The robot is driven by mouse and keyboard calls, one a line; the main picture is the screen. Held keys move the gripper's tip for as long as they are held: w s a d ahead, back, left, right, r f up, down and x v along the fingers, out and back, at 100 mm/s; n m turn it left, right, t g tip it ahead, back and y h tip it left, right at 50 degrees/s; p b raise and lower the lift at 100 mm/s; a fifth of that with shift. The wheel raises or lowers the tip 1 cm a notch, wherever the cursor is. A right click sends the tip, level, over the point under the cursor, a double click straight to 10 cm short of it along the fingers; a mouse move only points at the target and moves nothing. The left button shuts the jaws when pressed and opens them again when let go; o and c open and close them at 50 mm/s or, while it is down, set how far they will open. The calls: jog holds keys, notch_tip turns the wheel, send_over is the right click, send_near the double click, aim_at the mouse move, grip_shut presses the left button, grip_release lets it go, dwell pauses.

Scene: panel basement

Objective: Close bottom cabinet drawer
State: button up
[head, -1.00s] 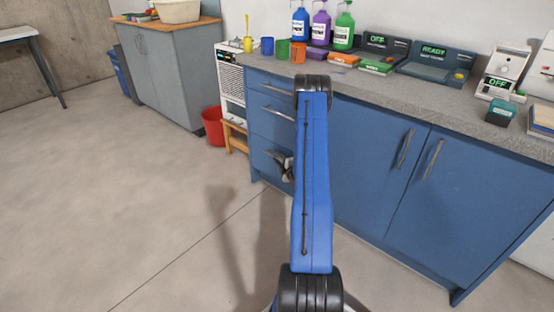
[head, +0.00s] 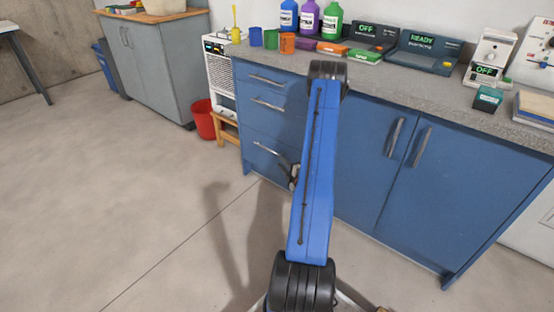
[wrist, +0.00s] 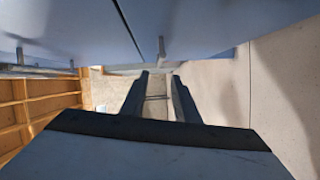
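The blue cabinet (head: 370,150) has a stack of drawers at its left end. The bottom drawer (head: 258,163) has a bar handle (head: 270,149). Its front looks about level with the drawers above, but my arm hides its right part, so I cannot tell if a small gap remains. My gripper (head: 293,177) is low, in front of the drawer's right part, mostly hidden behind my arm. In the wrist view, my gripper (wrist: 160,88) has its two fingers apart with nothing between them. Blue fronts lie just beyond the fingertips; contact is unclear.
A red bucket (head: 202,119) and a small wooden stand (head: 226,130) are left of the drawers. A grey cabinet (head: 160,70) stands farther back. The counter (head: 400,85) holds bottles, cups and instruments. The floor (head: 110,190) at left is clear.

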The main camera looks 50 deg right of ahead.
jog(key=shift+v, duration=1.4)
jog(key=w+a+r+m+g+y, duration=0.1)
jog(key=w+a+r+g, duration=0.1)
jog(key=w+a+r, duration=0.4)
jog(key=w+a+r+g, duration=0.1)
jog(key=w+r+g, duration=0.1)
jog(key=w+r, duration=0.35)
jog(key=s+a+r+m+g, duration=0.3)
jog(key=s+a+r+m, duration=0.1)
jog(key=a+r, duration=1.1)
jog(key=s+a+r+m+g+y, duration=0.2)
jog(key=s+a+r+m, duration=0.2)
jog(key=s+a+r, duration=0.7)
jog(key=s+a+m+g+y, duration=0.1)
jog(key=s+a, duration=0.6)
jog(key=s, duration=0.3)
jog(key=s+a+m+g+y, duration=0.1)
jog(key=s+a+m, duration=0.1)
jog(key=s+a, duration=0.5)
jog(key=s+r, duration=0.1)
jog(key=s, duration=0.3)
jog(key=shift+a+g, duration=0.25)
jog(key=shift+g, duration=0.05)
